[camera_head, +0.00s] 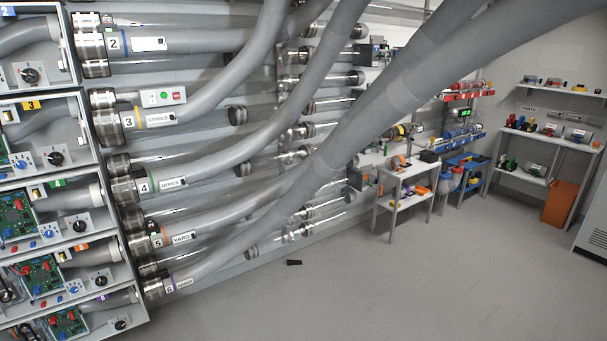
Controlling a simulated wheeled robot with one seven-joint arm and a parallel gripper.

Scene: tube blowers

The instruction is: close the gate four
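The tube marked 4 (170,183), with a green band and an "OFFICE" label, runs out to the right from the left wall of units. A metal collar (125,190) joins it to the fourth unit. That unit (88,224) has a green tag, a green circuit board, a blue knob (49,231) and a black knob (80,226). A grey pipe shows inside it. I cannot tell whether gate four is open or shut. My gripper is not in view.
Similar tubes marked 2 (150,44), 3 (160,118), 5 (180,237) and 6 (180,283) run above and below. Large grey hoses cross the upper middle. A small black object (293,262) lies on open floor. Shelves with coloured items (404,190) stand at the back.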

